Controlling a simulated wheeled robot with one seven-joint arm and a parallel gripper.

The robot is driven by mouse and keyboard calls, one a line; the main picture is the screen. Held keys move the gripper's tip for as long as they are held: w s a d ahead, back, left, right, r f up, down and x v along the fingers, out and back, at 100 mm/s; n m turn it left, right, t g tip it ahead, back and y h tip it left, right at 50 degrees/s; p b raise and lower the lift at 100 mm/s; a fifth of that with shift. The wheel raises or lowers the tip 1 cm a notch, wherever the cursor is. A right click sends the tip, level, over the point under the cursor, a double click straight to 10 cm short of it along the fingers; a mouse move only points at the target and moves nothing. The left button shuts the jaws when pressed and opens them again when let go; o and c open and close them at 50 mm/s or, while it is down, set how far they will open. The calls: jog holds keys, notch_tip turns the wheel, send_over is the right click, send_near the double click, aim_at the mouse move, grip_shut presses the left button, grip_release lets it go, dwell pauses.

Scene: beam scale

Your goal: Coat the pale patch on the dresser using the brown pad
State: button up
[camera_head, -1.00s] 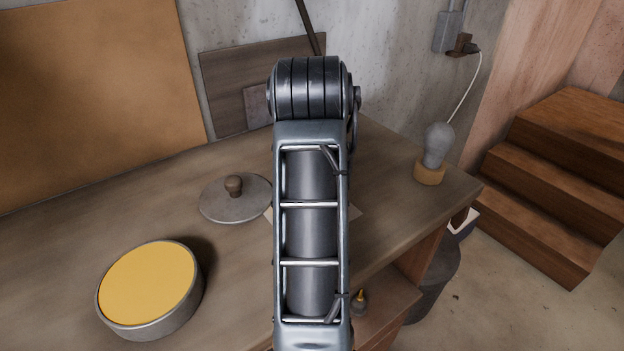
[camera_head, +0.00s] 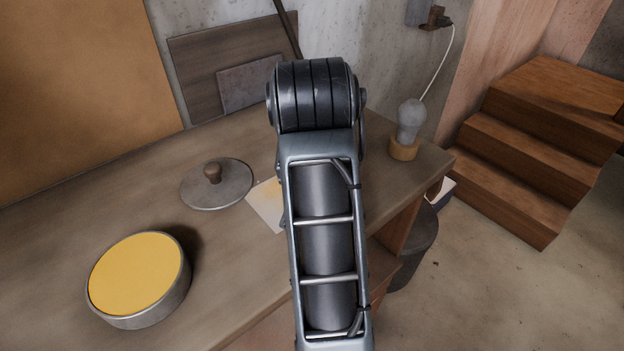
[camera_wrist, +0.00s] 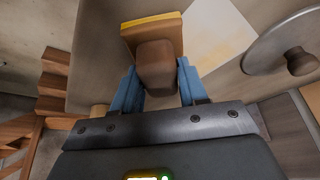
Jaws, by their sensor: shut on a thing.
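The brown pad (camera_wrist: 150,32) has a knob-like grip and a yellow layer along its far edge. My gripper (camera_wrist: 157,78) is shut on that grip, with a blue finger on each side. The pale patch (camera_head: 264,208) lies flat on the dresser top (camera_head: 120,205), partly behind my arm. It carries a faint yellowish smear. The patch also shows in the wrist view (camera_wrist: 212,28), just right of the pad. The pad appears above the dresser top; I cannot tell whether it touches. In the head view my arm hides the gripper and pad.
A round tin of yellow paste (camera_head: 140,280) stands front left. A lid with a knob (camera_head: 216,185) lies left of the patch. A bulb on a wooden base (camera_head: 405,135) stands at the right end. Wooden steps (camera_head: 535,150) are at the right.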

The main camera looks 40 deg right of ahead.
jog(key=shift+d, duration=1)
jog(key=shift+w+r+p, duration=0.1)
jog(key=shift+w+p, duration=0.45)
jog(key=shift+w, duration=1.45)
jog(key=shift+w+f, duration=0.2)
jog(key=shift+w, duration=3.1)
jog(key=shift+a, duration=0.1)
notch_tip(320, 180, up, 6)
notch_tip(320, 180, up, 3)
jog(key=shift+r, duration=0.1)
